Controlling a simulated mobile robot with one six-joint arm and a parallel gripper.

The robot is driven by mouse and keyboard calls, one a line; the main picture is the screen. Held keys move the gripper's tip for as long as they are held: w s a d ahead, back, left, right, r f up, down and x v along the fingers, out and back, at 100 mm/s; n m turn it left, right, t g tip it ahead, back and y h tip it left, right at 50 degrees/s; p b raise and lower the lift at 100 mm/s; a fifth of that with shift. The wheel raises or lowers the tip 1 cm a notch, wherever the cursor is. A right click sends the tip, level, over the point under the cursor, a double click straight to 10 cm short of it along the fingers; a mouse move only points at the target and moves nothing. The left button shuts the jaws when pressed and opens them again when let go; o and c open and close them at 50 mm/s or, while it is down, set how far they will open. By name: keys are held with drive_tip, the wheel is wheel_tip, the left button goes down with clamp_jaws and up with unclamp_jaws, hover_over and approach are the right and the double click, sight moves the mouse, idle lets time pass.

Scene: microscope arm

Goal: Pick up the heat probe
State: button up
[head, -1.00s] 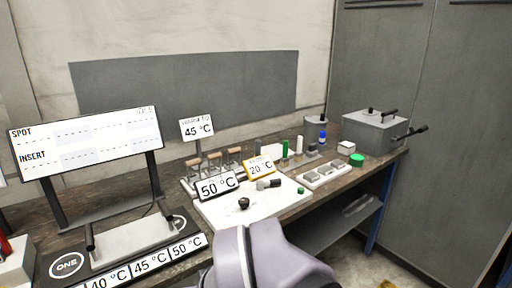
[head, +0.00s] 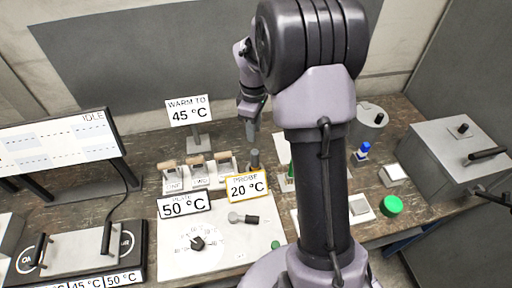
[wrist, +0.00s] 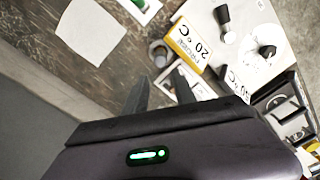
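The heat probe appears to be the small dark grey upright cylinder (head: 254,160) behind the yellow-framed "PROBE 20 °C" sign (head: 246,187). In the wrist view the probe (wrist: 158,49) shows as a round grey top beside the same sign (wrist: 187,44). My gripper (head: 250,128) points down, a little above and behind the probe in the head view. In the wrist view my gripper (wrist: 161,83) has its two fingers apart with nothing between them. The probe lies just beyond the fingertips, roughly in line with the gap. The probe's lower part is partly hidden by the sign.
A white panel (head: 180,265) with a dial knob (head: 197,243) and a black-handled lever (head: 245,219) lies in front. Several wooden-handled switches (head: 197,168) stand left of the probe. A "WARM TO 45 °C" sign (head: 188,112) stands behind. My arm hides the bench's middle.

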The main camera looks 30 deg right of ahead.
sight(253, 152)
drive_tip(key=f, duration=0.5)
drive_tip(key=f+b, duration=0.1)
drive_tip(key=f, duration=0.3)
drive_tip(key=shift+s+a+f+b, duration=0.2)
drive_tip(key=shift+f+b, duration=0.1)
drive_tip(key=shift+f, duration=0.1)
drive_tip(key=f, duration=0.3)
drive_tip(key=f+b, duration=0.1)
drive_tip(key=shift+d+f, duration=0.25)
drive_tip(key=shift+f, duration=0.15)
drive_tip(key=shift+r, duration=0.1)
clamp_jaws()
